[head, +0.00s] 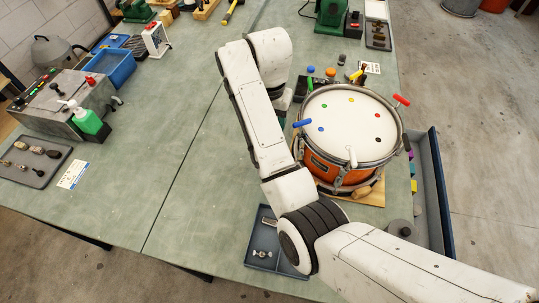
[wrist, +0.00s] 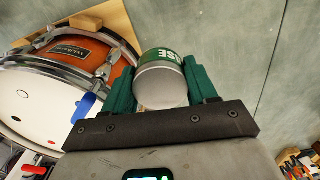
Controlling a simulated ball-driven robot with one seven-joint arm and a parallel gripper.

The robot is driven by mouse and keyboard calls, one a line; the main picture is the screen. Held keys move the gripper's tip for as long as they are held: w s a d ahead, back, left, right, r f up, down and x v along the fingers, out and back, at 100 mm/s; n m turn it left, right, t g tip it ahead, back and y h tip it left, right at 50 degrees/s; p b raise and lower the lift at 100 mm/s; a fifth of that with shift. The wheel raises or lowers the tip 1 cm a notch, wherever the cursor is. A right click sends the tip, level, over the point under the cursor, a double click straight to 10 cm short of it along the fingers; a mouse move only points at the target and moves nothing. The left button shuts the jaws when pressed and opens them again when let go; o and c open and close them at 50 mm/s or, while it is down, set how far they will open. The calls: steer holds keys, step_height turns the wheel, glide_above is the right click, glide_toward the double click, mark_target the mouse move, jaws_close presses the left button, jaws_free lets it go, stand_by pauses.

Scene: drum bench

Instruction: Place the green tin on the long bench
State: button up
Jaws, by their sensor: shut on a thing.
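The green tin (wrist: 160,63) shows in the wrist view with its pale silver end toward the camera and part of a white-lettered green side. My gripper (wrist: 161,82) is shut on it, with one dark green finger on each side. The long bench (head: 185,140) has a grey-green top, and its surface also fills the background of the wrist view (wrist: 265,45). I cannot tell how far the tin is above the bench. In the head view my arm hides the tin and most of the gripper, just left of the drum.
An orange drum (head: 345,170) stands right of my gripper, with a blue-handled drum key (head: 302,123) sticking out toward it. A dark blue tray (head: 275,250) lies at the front edge. A green bottle (head: 88,121) stands far left.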

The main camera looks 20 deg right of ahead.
step_height(320, 180, down, 11)
steer(key=b, duration=0.3)
steer(key=shift+f, duration=2.6)
steer(key=shift+f, duration=0.15)
steer(key=o, duration=1.1)
steer(key=shift+c, duration=0.2)
step_height(320, 180, up, 12)
steer(key=shift+r, duration=0.2)
